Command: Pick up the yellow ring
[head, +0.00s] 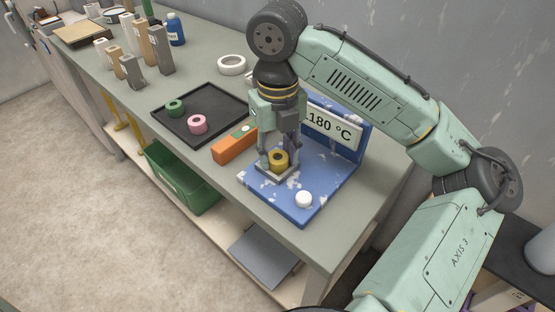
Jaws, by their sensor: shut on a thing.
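The yellow ring (279,161) is on the blue stand (318,190), over a small grey plate (276,175) near its left corner. It shows a dark hole at its centre. My gripper (278,162) points down over the blue stand with a finger on either side of the yellow ring, shut on it. The gripper body hides part of the stand's back. I cannot tell whether the ring still touches what is under it.
A sign reading 180 °C (333,125) rises behind the ring. A white knob (304,199) sits at the stand's front. An orange block (234,146) lies close left. A black tray (190,135) holds a green ring (175,108) and a pink ring (197,124). A white ring (232,65) lies farther back.

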